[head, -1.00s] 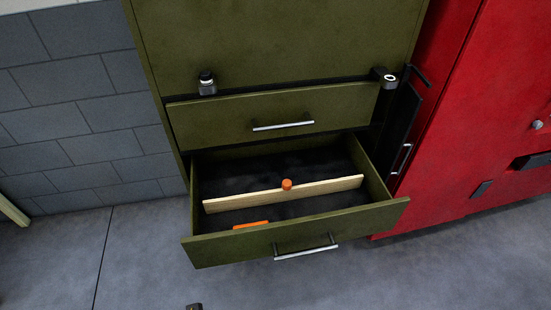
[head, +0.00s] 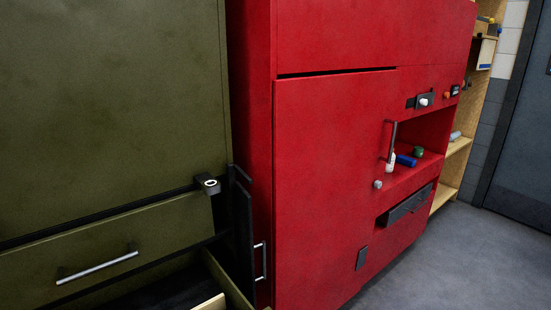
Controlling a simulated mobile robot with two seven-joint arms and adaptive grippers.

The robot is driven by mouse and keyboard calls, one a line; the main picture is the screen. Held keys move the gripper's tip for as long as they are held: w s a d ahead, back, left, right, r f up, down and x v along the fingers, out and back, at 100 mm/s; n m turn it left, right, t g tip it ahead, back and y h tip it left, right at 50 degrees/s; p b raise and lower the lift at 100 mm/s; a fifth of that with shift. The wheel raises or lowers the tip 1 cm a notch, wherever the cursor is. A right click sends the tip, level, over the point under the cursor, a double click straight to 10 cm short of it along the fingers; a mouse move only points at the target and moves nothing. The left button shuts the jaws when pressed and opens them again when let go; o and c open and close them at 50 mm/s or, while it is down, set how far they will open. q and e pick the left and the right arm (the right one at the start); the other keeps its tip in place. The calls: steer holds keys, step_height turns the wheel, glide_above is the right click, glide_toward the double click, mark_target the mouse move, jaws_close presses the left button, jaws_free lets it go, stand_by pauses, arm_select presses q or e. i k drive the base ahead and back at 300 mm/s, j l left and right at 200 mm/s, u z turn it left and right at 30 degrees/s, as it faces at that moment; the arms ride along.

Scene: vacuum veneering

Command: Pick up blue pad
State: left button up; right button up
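A small blue object (head: 405,160) lies in the open niche of the red cabinet, right of the middle in the head view. It is too small to tell whether it is the blue pad. A white bottle-like item (head: 391,162) stands just left of it, and a dark green round item (head: 418,151) sits behind it to the right. Another small patch of blue shows at the far upper right, on the wooden shelving, and I cannot tell what it is. Neither of my grippers is in view.
The olive cabinet (head: 110,110) fills the left, with its lower drawer (head: 229,281) pulled open at the bottom. The red cabinet (head: 330,180) has a vertical door handle (head: 392,141) beside the niche. Wooden shelving (head: 455,170) stands beyond. The grey floor (head: 470,260) at right is clear.

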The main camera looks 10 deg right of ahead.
mark_target(401, 160)
steer(key=i+l+z, duration=0.25)
steer(key=l+z, duration=0.2)
steer(key=i+l+z, duration=0.3)
steer(key=l+z, duration=0.2)
steer(key=i+l+z, duration=0.2)
steer(key=z, duration=0.25)
steer(key=i+l+z, duration=0.1)
steer(key=i+z, duration=0.35)
steer(key=i+l, duration=0.1)
steer(key=i, duration=0.45)
steer(key=i+l+u, duration=0.1)
steer(key=i, duration=0.5)
steer(key=i+l, duration=0.1)
steer(key=i, duration=0.45)
